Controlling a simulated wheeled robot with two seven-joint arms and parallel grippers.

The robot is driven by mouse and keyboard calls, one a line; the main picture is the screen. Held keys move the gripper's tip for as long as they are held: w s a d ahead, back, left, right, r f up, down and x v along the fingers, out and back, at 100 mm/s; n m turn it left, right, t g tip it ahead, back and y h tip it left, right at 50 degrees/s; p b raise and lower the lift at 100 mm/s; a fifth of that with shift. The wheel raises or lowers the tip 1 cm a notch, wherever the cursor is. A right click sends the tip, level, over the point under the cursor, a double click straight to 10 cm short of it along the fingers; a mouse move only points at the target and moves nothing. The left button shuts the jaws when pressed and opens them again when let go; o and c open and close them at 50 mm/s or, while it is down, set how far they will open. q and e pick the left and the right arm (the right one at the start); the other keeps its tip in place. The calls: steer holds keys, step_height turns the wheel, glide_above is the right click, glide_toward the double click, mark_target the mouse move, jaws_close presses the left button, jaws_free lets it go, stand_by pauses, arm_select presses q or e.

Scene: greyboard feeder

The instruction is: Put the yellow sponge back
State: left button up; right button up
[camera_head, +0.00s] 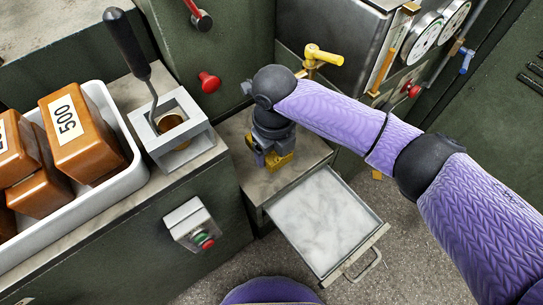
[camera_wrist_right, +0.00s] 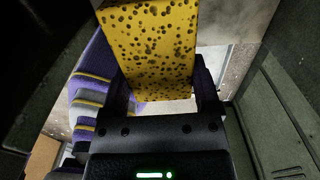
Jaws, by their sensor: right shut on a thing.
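The yellow sponge (camera_head: 280,160) is between the fingers of my right gripper (camera_head: 268,157), low over or on the grey ledge (camera_head: 300,157) behind the open drawer. In the right wrist view the sponge (camera_wrist_right: 155,48), with its dark pores, fills the space between the fingers of the right gripper (camera_wrist_right: 165,88). In the head view the gripper hides part of the sponge, and I cannot tell whether its underside touches the ledge. My left gripper is not in view.
An open drawer (camera_head: 373,240) with a pale, marbled floor juts out in front of the ledge. A white bin (camera_head: 117,188) holds several orange-brown blocks at the left. A lever press (camera_head: 190,145) stands beside it. A yellow valve handle (camera_head: 322,55) rises behind my wrist.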

step_height(320, 180, down, 7)
steer(key=b, duration=0.3)
steer(key=shift+s+f, duration=0.1)
steer(key=shift+f, duration=0.05)
steer(key=shift+r, duration=0.25)
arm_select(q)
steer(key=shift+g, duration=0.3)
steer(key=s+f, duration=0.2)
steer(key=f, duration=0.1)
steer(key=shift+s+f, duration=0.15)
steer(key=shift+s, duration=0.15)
arm_select(e)
steer(key=shift+f, duration=0.1)
